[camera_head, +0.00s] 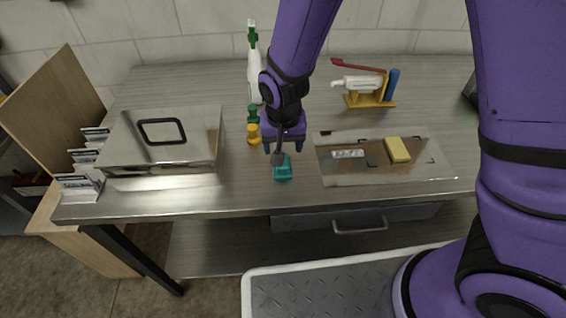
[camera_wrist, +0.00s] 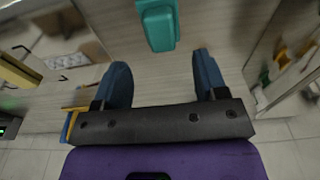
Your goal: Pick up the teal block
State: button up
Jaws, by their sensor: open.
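The teal block (camera_head: 283,170) lies on the metal table near its front edge. My gripper (camera_head: 285,148) hangs just above and behind it in the head view, pointing down. In the wrist view the teal block (camera_wrist: 158,25) shows at the top, beyond and between the two blue fingertips of my gripper (camera_wrist: 160,72). The fingers are wide apart with nothing between them. The block looks free of both fingers.
A metal box (camera_head: 160,140) stands left. A yellow-orange bottle (camera_head: 254,134), a green-capped item (camera_head: 253,112) and a white spray bottle (camera_head: 254,70) stand behind. A shiny tray (camera_head: 430,172) with a yellow sponge (camera_head: 397,149) lies right. A yellow holder (camera_head: 369,99) is at the back.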

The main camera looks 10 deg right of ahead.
aim_at(284, 173)
jog(key=shift+w+f, duration=0.25)
jog(key=shift+f, duration=1.5)
jog(key=shift+w+f, duration=0.2)
jog(key=shift+f, duration=1.55)
jog(key=c, duration=0.7)
jog(key=shift+r, duration=0.15)
